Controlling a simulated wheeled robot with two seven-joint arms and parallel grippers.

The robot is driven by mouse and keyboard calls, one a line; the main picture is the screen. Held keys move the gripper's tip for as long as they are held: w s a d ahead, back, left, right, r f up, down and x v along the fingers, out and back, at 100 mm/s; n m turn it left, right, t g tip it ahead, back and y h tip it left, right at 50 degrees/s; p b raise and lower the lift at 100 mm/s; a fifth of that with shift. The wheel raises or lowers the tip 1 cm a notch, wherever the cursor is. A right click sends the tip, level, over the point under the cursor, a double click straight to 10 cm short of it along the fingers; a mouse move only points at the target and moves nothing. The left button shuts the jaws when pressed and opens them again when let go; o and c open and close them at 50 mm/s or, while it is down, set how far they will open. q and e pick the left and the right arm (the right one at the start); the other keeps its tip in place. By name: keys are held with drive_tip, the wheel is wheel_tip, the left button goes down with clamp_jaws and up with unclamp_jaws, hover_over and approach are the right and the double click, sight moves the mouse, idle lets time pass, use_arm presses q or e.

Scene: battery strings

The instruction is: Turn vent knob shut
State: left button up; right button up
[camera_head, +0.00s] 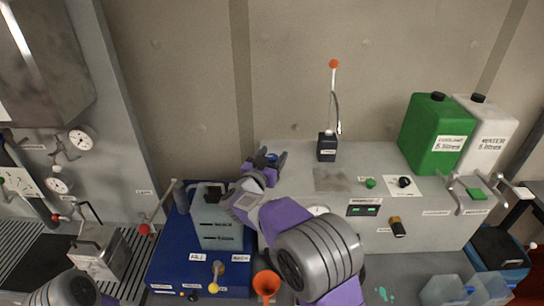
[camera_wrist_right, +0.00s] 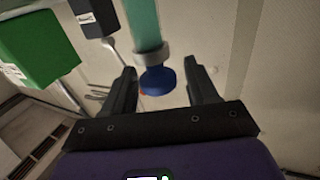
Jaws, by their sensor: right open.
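In the right wrist view the open fingers (camera_wrist_right: 163,72) stand on either side of a blue knob (camera_wrist_right: 157,80), with a gap on each side. The knob sits under a pale collar at the end of a teal tube (camera_wrist_right: 143,25). A small bit of blue (camera_head: 272,155) shows between the fingers in the head view. I cannot read a label marking it as the vent knob. My left gripper is out of view; only part of my left arm shows at bottom left.
A grey canister (camera_head: 215,225) stands on a blue box (camera_head: 170,262) beside my right forearm. An upright red-tipped lever (camera_head: 333,65), a green jug (camera_head: 436,135) and a white jug (camera_head: 490,120) stand on the cabinet (camera_head: 290,155). An orange funnel (camera_head: 266,284) is below my forearm.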

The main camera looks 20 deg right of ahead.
drive_tip(key=c, duration=0.9)
drive_tip(key=shift+s, duration=0.1)
drive_tip(key=shift+c, duration=0.2)
